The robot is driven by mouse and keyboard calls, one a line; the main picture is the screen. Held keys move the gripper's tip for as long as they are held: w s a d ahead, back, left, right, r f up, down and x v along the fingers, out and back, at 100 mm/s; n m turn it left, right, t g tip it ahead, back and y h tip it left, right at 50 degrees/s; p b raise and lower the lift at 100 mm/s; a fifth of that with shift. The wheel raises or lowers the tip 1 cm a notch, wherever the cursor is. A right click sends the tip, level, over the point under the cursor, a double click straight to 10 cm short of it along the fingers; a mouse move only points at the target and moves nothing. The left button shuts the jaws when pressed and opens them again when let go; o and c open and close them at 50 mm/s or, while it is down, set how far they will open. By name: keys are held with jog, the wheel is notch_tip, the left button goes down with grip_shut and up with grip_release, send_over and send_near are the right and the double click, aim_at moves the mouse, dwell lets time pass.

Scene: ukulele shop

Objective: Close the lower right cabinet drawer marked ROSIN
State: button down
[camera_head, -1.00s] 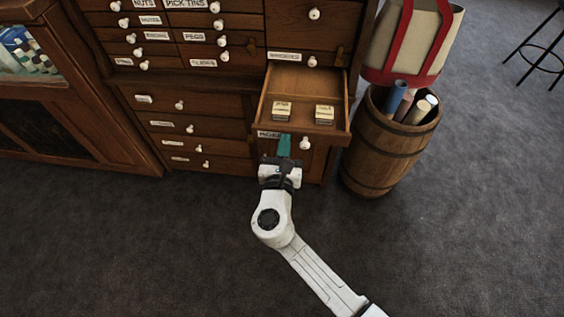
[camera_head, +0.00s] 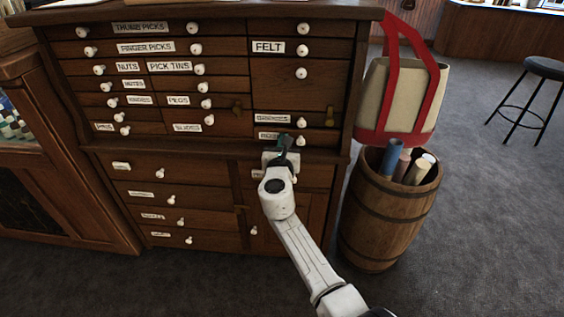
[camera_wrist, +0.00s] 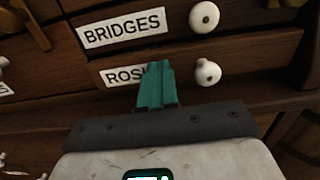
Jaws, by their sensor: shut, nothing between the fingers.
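The ROSIN drawer (camera_head: 288,137) is in the lower right of the upper cabinet section, just below the BRIDGES drawer (camera_head: 288,119). Its front looks about flush with the cabinet; no inside shows. In the wrist view its label (camera_wrist: 112,76) is partly covered by my teal fingers, and its white knob (camera_wrist: 207,72) is to their right. My gripper (camera_head: 284,142) is shut and empty, its fingertips at the drawer front, left of the knob. They seem to touch the front, but I cannot be sure. The gripper also shows in the wrist view (camera_wrist: 157,84).
The wooden cabinet (camera_head: 200,153) has many other drawers, all looking shut. A barrel (camera_head: 385,220) with rolled tubes stands close to its right side, below a red and cream bag (camera_head: 400,95). A stool (camera_head: 540,70) is farther right. The carpet in front is clear.

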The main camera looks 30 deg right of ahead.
jog(key=shift+b+x, duration=0.35)
jog(key=shift+x, duration=0.5)
jog(key=shift+w+d+r, duration=0.1)
jog(key=shift+w+r, duration=0.05)
jog(key=shift+r, duration=0.05)
